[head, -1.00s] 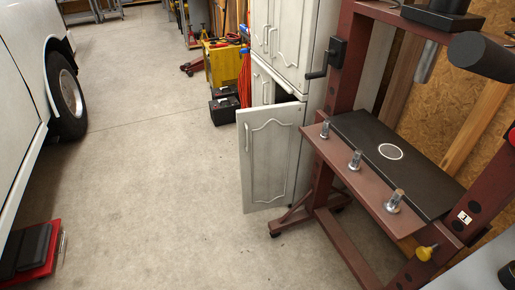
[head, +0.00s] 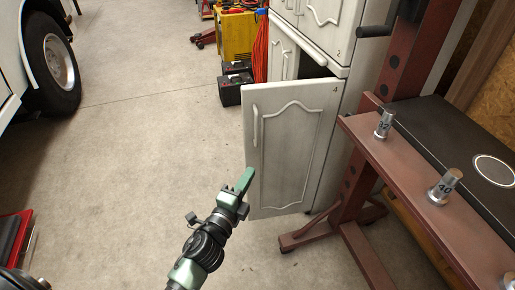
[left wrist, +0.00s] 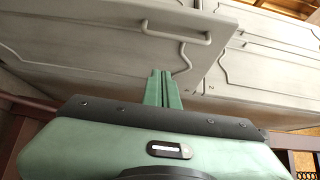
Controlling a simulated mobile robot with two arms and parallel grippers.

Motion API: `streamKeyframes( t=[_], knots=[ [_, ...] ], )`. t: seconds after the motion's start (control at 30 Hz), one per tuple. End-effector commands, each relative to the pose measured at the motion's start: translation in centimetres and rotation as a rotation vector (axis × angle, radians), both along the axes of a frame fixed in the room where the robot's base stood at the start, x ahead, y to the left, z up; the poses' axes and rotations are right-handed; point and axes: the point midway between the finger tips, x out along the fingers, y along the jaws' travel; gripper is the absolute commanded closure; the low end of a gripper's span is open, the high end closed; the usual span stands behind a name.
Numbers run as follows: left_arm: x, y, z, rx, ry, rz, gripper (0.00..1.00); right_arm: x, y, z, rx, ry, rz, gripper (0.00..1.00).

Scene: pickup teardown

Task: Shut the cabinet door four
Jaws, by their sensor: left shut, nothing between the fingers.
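Cabinet door four (head: 290,150) is a grey-white panel with a raised moulding, a small 4 in its top right corner and a bar handle at its left. It stands swung open from the lower part of the cabinet (head: 350,80), with a dark gap showing behind its top edge. My left gripper (head: 246,178) is shut and empty, its green fingertips by the door's lower left edge. I cannot tell if they touch it. In the left wrist view the shut fingers (left wrist: 163,76) point at a panel with a bar handle (left wrist: 177,33). My right gripper is not in view.
A red-brown shop press (head: 400,150) with metal pins stands close at the right of the door. A black battery case (head: 236,88) and a yellow machine (head: 236,35) sit behind. A white vehicle (head: 15,40) is at the left. Open concrete floor (head: 150,150) lies between.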

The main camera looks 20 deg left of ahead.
Motion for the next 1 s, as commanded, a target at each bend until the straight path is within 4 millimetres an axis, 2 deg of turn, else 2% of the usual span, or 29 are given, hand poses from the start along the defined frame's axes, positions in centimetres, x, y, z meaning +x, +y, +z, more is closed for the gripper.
streamKeyframes(
  t=[0.23, 0.47, 0.5, 0.7, 1.0],
  knots=[
    [4.8, -0.5, 0.1, -0.002, -0.001, -0.001, 1.00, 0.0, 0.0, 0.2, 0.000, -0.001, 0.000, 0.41],
    [9.5, -1.1, -0.1, -0.003, 0.001, 0.000, 1.00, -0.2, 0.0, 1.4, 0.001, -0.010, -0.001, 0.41],
    [10.0, -0.4, -0.1, -0.002, 0.002, 0.001, 1.00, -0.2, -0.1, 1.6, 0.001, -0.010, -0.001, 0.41],
    [11.7, 1.0, -0.2, -0.004, 0.003, 0.000, 1.00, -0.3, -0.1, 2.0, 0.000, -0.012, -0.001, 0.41],
    [12.2, 1.5, -0.2, -0.006, 0.005, 0.000, 1.00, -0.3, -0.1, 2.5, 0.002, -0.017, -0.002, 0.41]
  ],
)
